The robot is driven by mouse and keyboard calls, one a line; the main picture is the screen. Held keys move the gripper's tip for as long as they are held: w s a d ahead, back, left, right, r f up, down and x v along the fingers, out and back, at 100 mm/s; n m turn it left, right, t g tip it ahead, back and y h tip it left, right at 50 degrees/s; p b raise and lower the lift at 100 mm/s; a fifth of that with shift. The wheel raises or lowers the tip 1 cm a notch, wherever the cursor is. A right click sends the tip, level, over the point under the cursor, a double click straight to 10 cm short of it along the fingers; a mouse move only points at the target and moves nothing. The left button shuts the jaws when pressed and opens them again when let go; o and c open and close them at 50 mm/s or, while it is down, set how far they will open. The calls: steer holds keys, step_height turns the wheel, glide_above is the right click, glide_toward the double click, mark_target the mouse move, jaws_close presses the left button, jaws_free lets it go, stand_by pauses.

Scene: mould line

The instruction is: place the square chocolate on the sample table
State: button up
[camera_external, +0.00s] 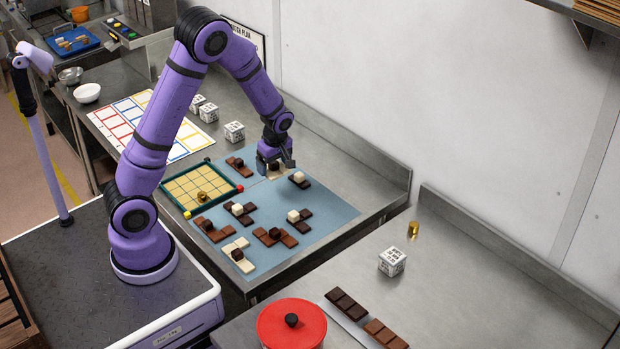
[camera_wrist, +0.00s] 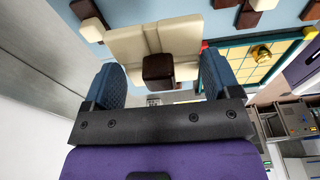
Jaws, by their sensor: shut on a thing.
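A cream chocolate block, square in outline (camera_wrist: 125,45), carries a small dark brown cube (camera_wrist: 158,70) in the wrist view. My gripper (camera_wrist: 160,80) is shut on this block, with a blue finger pad against each side. In the external view my gripper (camera_external: 275,164) is over the far part of the blue mat (camera_external: 330,208), and it hides most of the block (camera_external: 274,176). I cannot tell whether the block touches the mat. No label shows which surface is the sample table; a separate steel table (camera_external: 480,275) stands at the right.
Several other chocolate pieces, such as a dark one (camera_external: 300,183), lie on the mat. A green-rimmed grid board (camera_external: 165,192) with a brass weight is to its left. The right table holds a printed cube (camera_external: 392,261), brass cylinder (camera_external: 413,229) and red lid (camera_external: 291,325); its middle is clear.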

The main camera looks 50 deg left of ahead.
mark_target(271, 196)
steer(key=shift+s+a, duration=0.35)
steer(key=shift+s, duration=0.05)
steer(key=shift+f, duration=5)
steer(key=shift+f, duration=0.15)
steer(key=o, duration=0.9)
